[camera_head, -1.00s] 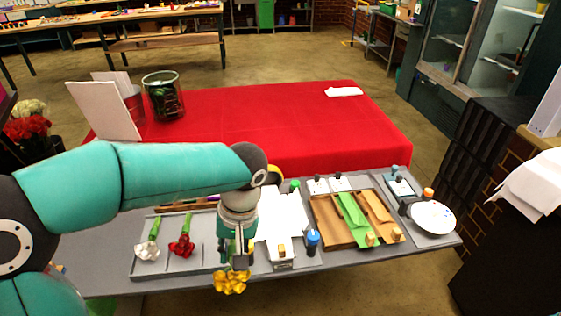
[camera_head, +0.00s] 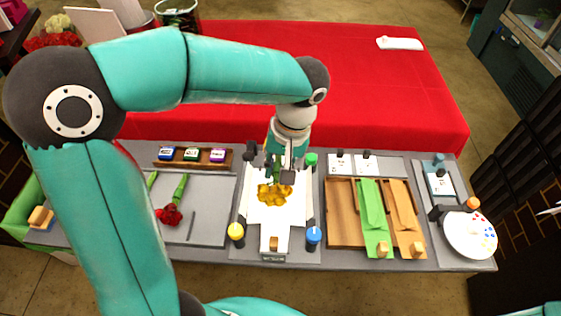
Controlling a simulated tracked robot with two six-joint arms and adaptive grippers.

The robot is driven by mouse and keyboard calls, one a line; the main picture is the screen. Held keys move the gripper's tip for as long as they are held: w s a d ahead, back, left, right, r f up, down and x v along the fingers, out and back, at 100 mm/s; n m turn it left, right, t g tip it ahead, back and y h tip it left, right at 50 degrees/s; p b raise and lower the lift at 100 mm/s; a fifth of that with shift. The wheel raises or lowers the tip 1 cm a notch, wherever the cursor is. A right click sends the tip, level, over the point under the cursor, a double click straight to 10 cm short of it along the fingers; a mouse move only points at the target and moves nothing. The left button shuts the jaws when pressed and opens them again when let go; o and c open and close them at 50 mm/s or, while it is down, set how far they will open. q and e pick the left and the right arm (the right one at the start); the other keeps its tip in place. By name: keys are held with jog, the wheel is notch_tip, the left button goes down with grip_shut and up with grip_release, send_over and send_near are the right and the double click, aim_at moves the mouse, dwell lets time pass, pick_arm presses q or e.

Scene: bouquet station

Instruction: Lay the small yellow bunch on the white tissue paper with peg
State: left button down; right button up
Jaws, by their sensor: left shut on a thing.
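The small yellow bunch (camera_head: 275,194) is over the upper middle of the white tissue paper (camera_head: 272,217); I cannot tell whether it touches the paper. My left gripper (camera_head: 281,178) is shut on its green stem, just above the flowers in the picture, and hides part of the stem. The wooden peg (camera_head: 273,243) is at the paper's near end, by a small dark-edged label. My right gripper is not in view.
A yellow-topped bottle (camera_head: 236,232) and a blue-topped bottle (camera_head: 313,236) flank the paper. A red flower (camera_head: 168,214) lies in the grey tray (camera_head: 207,224) to the left. A wooden tray (camera_head: 343,229) with green and brown wraps and a white palette (camera_head: 469,236) are right.

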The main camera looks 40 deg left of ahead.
pick_arm(q)
notch_tip(320, 180, down, 3)
jog(key=shift+w+r+b, duration=0.1)
jog(key=shift+b, duration=0.85)
notch_tip(320, 180, down, 4)
jog(key=b, duration=0.3)
jog(key=shift+f, duration=0.2)
jog(key=shift+f+b, duration=0.1)
jog(key=shift+b, duration=0.3)
jog(key=shift+f, duration=0.25)
jog(key=c, duration=1)
grip_release()
jog(key=shift+s, duration=0.2)
jog(key=shift+o, duration=0.4)
jog(key=o, duration=0.4)
jog(key=shift+w+d, duration=0.1)
jog(key=shift+c, duration=0.2)
jog(key=shift+r, duration=0.1)
